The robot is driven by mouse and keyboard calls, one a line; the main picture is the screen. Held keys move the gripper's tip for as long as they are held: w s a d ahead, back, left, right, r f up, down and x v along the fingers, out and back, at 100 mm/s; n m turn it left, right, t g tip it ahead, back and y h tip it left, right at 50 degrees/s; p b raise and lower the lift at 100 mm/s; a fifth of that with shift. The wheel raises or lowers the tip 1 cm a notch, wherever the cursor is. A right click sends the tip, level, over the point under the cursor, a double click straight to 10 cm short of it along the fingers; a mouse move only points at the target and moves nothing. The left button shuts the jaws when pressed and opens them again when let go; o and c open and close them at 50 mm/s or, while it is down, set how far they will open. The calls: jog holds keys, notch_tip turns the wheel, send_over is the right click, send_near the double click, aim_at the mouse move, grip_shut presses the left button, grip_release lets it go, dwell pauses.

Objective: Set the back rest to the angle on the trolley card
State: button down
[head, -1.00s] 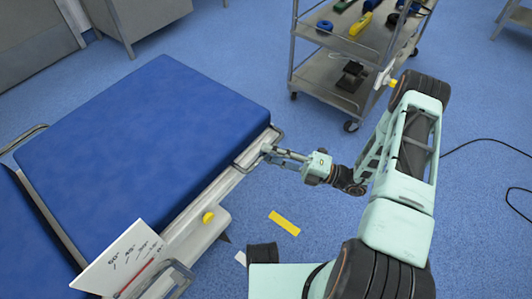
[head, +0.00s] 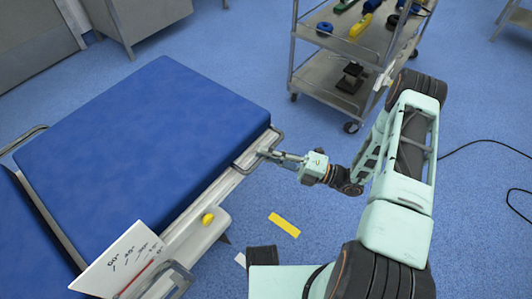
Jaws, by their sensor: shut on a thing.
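The back rest (head: 150,140) is a blue padded panel that looks nearly flat. A grey metal loop handle (head: 240,168) sticks out from its right edge. My gripper (head: 266,154) is shut on this handle at the right corner; the fingertips are small and partly hidden. A white angle plate (head: 112,268) with printed degree marks stands at the lower left, with a red pointer line (head: 141,276) near its lower edge. A yellow knob (head: 208,218) sits on the side of the table frame. A small white card (head: 386,77) shows on the trolley; its writing is unreadable.
The steel trolley (head: 325,75) stands at the back right, carrying tools and a blue ring (head: 324,26). A yellow strip (head: 284,224) lies on the floor. A black cable (head: 490,141) runs across the floor at right. Open floor lies between table and trolley.

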jog(key=shift+r, duration=0.1)
notch_tip(320, 180, up, 13)
jog(key=s+a+n+g+h+p, duration=0.1)
jog(key=s+n+p, duration=0.1)
jog(key=p, duration=0.9)
jog(key=shift+a+r+n, duration=0.15)
jog(key=shift+a+n, duration=0.05)
jog(key=shift+n, duration=0.4)
jog(key=c, duration=2)
grip_release()
jog(key=shift+w, duration=0.1)
jog(key=shift+o, duration=0.2)
jog(key=v, duration=1.2)
